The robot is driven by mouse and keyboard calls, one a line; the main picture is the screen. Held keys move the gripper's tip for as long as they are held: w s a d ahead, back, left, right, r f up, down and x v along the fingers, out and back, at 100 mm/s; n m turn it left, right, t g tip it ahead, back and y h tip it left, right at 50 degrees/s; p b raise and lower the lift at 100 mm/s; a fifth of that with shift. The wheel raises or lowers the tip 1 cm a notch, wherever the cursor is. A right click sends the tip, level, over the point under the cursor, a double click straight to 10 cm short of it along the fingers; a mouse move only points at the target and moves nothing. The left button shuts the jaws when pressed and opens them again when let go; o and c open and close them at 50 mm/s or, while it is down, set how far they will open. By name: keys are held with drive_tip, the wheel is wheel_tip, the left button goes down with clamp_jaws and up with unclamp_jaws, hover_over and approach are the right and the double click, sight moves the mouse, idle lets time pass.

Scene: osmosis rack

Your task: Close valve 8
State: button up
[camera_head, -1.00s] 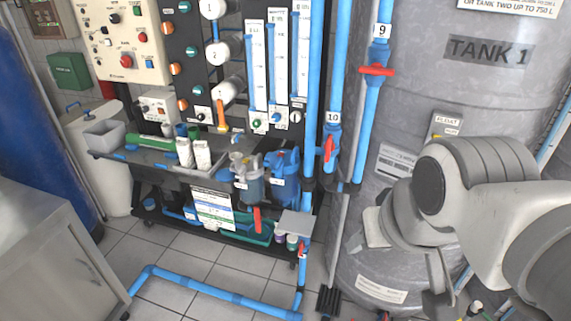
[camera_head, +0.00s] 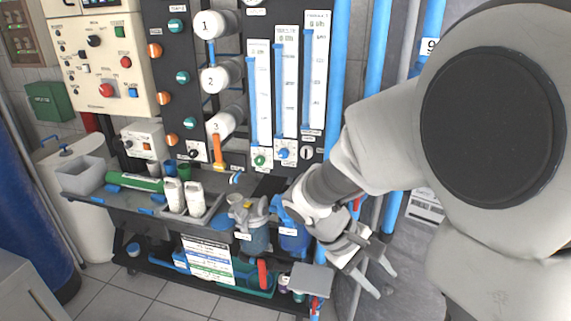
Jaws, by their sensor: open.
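No label 8 can be read, so I cannot tell which valve is valve 8. A red lever (camera_head: 262,273) hangs upright below the blue filter housings, low on the rack. A sliver of red (camera_head: 357,204) shows behind my arm. Label 9 (camera_head: 429,46) is at the upper right, its valve hidden by my arm. My gripper (camera_head: 384,283) is open and empty, fingers pointing down and right, right of the grey box and apart from the levers.
The rack holds flow meters (camera_head: 287,85), a control panel (camera_head: 103,62) and blue filter housings (camera_head: 293,235). A shelf (camera_head: 95,198) carries white bottles and a grey bin (camera_head: 82,175). Vertical blue pipes (camera_head: 376,60) stand right of the rack. My arm covers most of the right side.

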drive_tip(key=w+a+f+n+t+h+b, duration=0.2)
drive_tip(key=w+f+n+t+h, duration=0.15)
drive_tip(key=f, duration=0.55)
drive_tip(key=w+a+f+n+t+h+b, duration=0.1)
drive_tip(key=w+f+n+t+h+b, duration=0.15)
drive_tip(key=w+f+n, duration=0.4)
drive_tip(key=w+a+f+n+t+h+b, duration=0.2)
drive_tip(key=f+n+t+b, duration=0.1)
drive_tip(key=f, duration=0.8)
drive_tip(key=a+f+n+t+y+b, duration=0.25)
drive_tip(key=f+n+t, duration=0.3)
drive_tip(key=f, duration=0.45)
drive_tip(key=n+t+y+b, duration=0.4)
drive_tip(key=n+y+b, duration=0.1)
drive_tip(key=n+y, duration=0.3)
approach(314, 307)
drive_tip(key=shift+h, duration=0.25)
drive_tip(key=x, duration=0.8)
drive_tip(key=shift+w+a+f, duration=0.1)
drive_tip(key=shift+w+f, duration=0.05)
drive_tip(key=shift+f, duration=0.1)
drive_tip(key=shift+w+d+r, duration=0.1)
drive_tip(key=shift+w+d, duration=0.15)
drive_tip(key=shift+w, duration=0.45)
drive_tip(key=shift+c, duration=0.3)
clamp_jaws()
